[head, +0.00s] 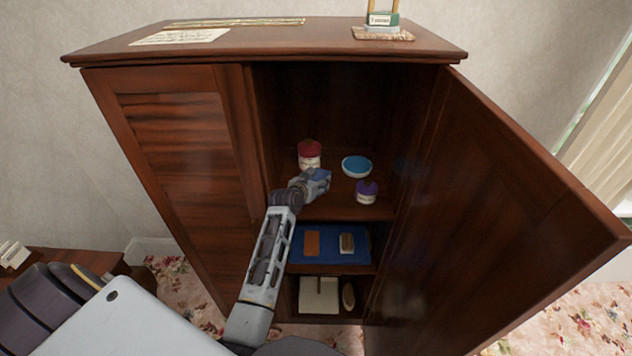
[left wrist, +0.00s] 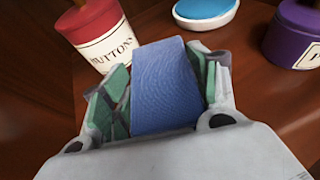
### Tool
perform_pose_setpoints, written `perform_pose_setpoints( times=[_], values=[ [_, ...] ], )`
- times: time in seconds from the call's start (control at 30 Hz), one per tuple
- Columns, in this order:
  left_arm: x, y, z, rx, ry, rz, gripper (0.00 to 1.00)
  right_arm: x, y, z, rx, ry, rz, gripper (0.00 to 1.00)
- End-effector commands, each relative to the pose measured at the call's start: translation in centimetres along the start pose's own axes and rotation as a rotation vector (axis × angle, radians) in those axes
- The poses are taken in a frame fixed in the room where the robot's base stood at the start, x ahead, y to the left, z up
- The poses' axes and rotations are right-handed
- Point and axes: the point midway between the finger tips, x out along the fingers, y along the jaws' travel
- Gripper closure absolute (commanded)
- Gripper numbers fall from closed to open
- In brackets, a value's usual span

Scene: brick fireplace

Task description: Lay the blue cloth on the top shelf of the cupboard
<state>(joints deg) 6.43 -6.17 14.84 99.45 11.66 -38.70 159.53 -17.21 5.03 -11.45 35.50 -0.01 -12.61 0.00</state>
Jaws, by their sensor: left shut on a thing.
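The blue cloth (left wrist: 165,90) is a folded, textured block held between the two fingers of my left gripper (left wrist: 160,105), which is shut on it. In the head view the left gripper (head: 314,183) reaches into the open right side of the cupboard (head: 180,150), at its top shelf (head: 335,209). The cloth (head: 319,174) is mostly hidden there by the gripper. Whether the cloth touches the shelf I cannot tell. My right gripper is not in view.
On the top shelf stand a red-lidded jar (head: 309,155) labelled BUTTONS, a blue dish (head: 356,166) and a purple jar (head: 367,192). Lower shelves hold a blue tray (head: 330,258) with two items, and a pale square item (head: 319,296). The open door (head: 510,200) stands right.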

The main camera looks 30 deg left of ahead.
Motion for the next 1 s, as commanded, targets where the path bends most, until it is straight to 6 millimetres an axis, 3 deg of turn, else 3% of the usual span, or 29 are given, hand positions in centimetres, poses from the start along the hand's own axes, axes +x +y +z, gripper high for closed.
perform_pose_setpoints(
  times=[0.3,0.63,0.67,0.7,0.83,1.0],
  values=[
    [-0.2,-0.1,-1.3,-0.002,-0.001,0.004,0.67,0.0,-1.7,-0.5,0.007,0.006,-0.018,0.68],
    [-0.1,-0.2,-1.5,-0.002,0.0,0.004,0.67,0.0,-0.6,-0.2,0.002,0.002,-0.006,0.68],
    [0.0,-0.2,-1.5,-0.002,0.0,0.003,0.39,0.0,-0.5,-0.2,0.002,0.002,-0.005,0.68],
    [-0.1,-0.2,-1.5,-0.002,0.0,0.004,0.34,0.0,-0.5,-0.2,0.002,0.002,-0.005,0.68],
    [-0.1,-0.1,-1.5,-0.001,0.0,0.004,0.18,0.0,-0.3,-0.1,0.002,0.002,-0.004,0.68],
    [-0.1,-0.1,-1.5,-0.001,0.0,0.004,0.18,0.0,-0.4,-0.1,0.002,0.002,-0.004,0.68]
  ],
)
